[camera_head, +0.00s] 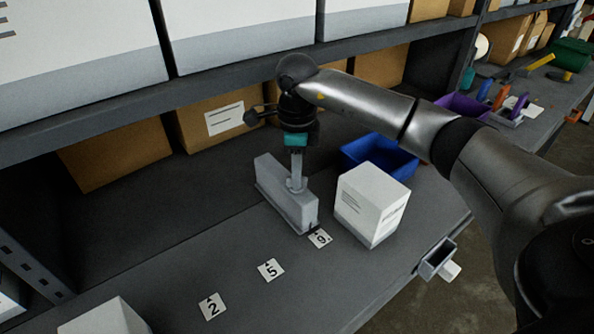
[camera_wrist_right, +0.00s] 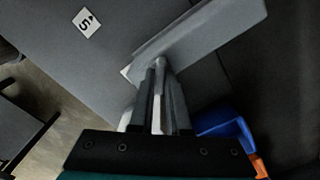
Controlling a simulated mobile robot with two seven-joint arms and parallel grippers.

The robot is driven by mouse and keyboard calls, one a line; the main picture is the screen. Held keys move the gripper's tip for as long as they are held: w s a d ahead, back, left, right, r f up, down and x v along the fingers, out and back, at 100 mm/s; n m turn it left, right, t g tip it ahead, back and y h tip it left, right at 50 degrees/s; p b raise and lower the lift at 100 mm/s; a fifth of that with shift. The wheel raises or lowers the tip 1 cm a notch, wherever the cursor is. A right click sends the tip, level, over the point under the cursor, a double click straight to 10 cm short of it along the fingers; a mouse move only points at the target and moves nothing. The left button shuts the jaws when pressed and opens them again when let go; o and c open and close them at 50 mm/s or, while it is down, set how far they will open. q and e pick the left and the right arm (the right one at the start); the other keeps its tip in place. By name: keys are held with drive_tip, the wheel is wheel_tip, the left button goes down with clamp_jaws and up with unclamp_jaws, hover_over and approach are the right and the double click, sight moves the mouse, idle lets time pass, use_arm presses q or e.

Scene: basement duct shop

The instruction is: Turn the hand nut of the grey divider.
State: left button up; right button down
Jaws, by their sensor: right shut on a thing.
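The grey divider (camera_head: 279,190) stands upright on the dark table, its front end at the card marked 9. My right gripper (camera_head: 297,183) reaches down onto the divider's top and is shut on the hand nut there. The nut itself is mostly hidden between the fingers. In the right wrist view the closed fingers (camera_wrist_right: 158,68) meet the divider (camera_wrist_right: 205,35). My left gripper is in neither view.
A white box (camera_head: 370,205) stands close to the right of the divider, with a blue bin (camera_head: 378,157) behind it. Cards 9 (camera_head: 320,239), 5 (camera_head: 271,270) and 2 (camera_head: 212,306) lie along the table. Another white box (camera_head: 104,318) is at the front left. A shelf (camera_head: 235,77) overhangs the back.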

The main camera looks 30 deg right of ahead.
drive_tip(key=m+p, duration=0.1)
drive_tip(key=m, duration=0.4)
drive_tip(key=shift+r+m, duration=0.1)
drive_tip(key=shift+m, duration=0.2)
drive_tip(key=shift+m+p, duration=0.5)
drive_tip(key=shift+m, duration=1.5)
drive_tip(key=c, duration=0.9)
unclamp_jaws()
